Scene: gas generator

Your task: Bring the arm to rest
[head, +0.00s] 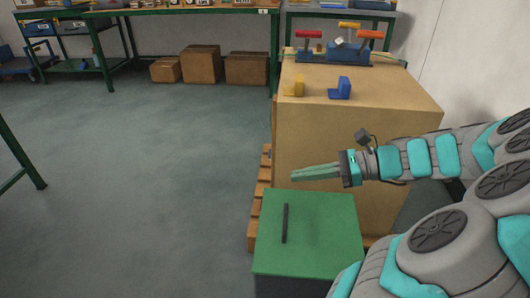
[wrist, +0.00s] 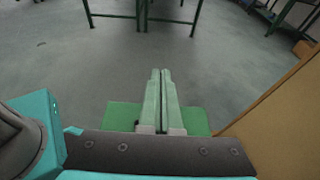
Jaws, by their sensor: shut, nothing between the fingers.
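My gripper (head: 294,175) is shut and empty, its two green fingers together and pointing left in the head view. It hovers above a small green-topped table (head: 322,230), in front of the large cardboard-coloured box (head: 352,135). In the wrist view the shut fingers (wrist: 160,72) point out over the floor, with part of the green top (wrist: 122,115) below them. My arm reaches in from the right side of the head view, fairly level.
A dark rod (head: 285,223) lies on the green top. On the box stand a yellow piece (head: 295,87), a blue piece (head: 340,89) and a blue base with coloured handles (head: 335,54). Cardboard boxes (head: 201,65) sit under the far bench. Floor to the left is clear.

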